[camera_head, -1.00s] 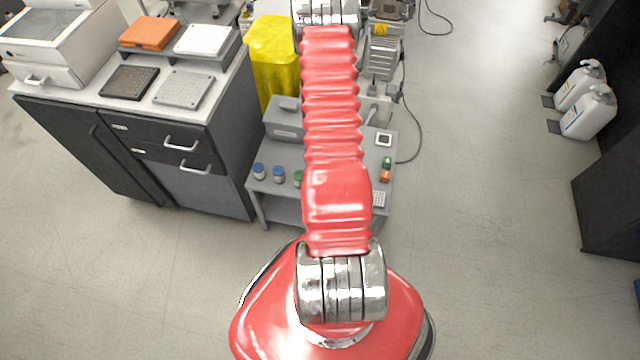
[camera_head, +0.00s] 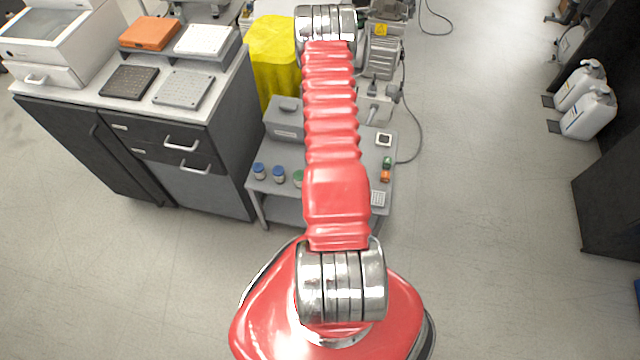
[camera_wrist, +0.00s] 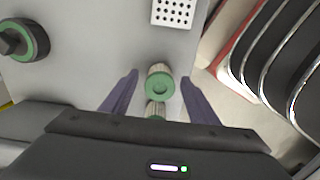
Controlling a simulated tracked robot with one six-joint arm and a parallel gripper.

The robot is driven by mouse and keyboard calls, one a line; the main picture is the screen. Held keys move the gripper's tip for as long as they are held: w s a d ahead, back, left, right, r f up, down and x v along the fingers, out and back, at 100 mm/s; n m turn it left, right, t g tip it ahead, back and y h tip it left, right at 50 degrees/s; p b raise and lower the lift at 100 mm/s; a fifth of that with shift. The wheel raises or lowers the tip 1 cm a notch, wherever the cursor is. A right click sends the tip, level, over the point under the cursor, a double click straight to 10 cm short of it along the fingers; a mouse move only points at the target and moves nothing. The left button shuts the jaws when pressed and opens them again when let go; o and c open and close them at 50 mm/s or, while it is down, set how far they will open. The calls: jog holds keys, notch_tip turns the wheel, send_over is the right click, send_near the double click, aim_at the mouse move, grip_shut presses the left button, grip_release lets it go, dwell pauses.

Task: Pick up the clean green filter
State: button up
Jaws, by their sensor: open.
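In the wrist view, a small filter (camera_wrist: 160,86) with a green end and pale ribbed side is between the two purple fingers of my gripper (camera_wrist: 160,77). The fingers are open, with a gap on each side of it. A second green-ended piece (camera_wrist: 155,109) shows just below it in the picture, partly hidden by my gripper's body. I cannot tell from the frames which one is clean. In the head view, a small green item (camera_head: 387,162) and an orange item (camera_head: 385,176) are on the grey table (camera_head: 290,155). My gripper is not visible there.
A white perforated block (camera_wrist: 173,12) and a black knob with a green ring (camera_wrist: 28,40) are on the surface in the wrist view. Dark rounded shapes with shiny edges (camera_wrist: 270,60) stand at right. In the head view, blue-capped jars (camera_head: 279,174) stand at the table's left.

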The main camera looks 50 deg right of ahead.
jog(key=shift+f, duration=0.8)
jog(key=c, duration=1.1)
jog(key=shift+r, duration=0.1)
jog(key=shift+r, duration=4.95)
